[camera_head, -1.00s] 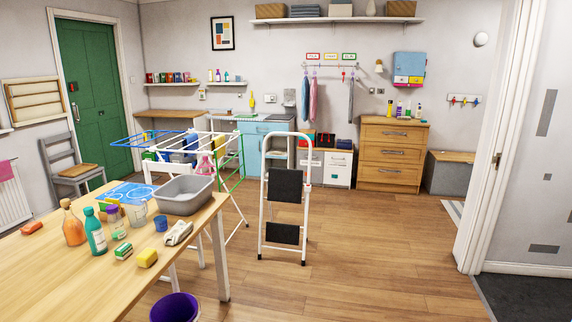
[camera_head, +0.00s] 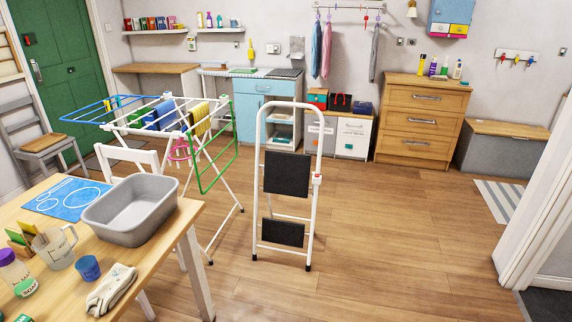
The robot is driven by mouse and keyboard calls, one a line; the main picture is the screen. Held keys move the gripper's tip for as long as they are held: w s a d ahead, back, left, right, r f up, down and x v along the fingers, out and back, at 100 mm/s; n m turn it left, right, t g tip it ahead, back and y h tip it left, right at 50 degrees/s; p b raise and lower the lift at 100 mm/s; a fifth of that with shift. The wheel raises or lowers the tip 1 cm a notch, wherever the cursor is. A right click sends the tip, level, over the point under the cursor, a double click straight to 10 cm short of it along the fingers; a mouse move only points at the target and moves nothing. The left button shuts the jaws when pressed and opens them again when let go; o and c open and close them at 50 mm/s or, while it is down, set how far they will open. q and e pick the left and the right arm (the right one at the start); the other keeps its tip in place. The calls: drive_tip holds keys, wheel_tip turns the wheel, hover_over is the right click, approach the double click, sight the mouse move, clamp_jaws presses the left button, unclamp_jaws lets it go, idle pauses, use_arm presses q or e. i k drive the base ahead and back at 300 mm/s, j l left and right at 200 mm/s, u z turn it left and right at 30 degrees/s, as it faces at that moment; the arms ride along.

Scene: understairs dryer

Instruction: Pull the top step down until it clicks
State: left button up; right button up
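A white-framed step ladder (camera_head: 318,140) stands upright on the wooden floor, near the middle of the head view. Its top step (camera_head: 287,174) is a black panel that hangs nearly upright, folded against the frame. The lower step (camera_head: 283,233) is a smaller black panel, also steeply tilted. A small red and white piece (camera_head: 317,179) sits on the ladder's right rail beside the top step. Neither of my grippers shows in this view.
A wooden table (camera_head: 173,240) with a grey basin (camera_head: 130,208) stands at the lower left. A drying rack (camera_head: 221,150) stands left of the ladder. A wooden drawer chest (camera_head: 421,120) is at the back right. The floor in front and right of the ladder is clear.

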sight(286, 173)
drive_tip(key=i+l, duration=0.1)
drive_tip(key=i, duration=0.75)
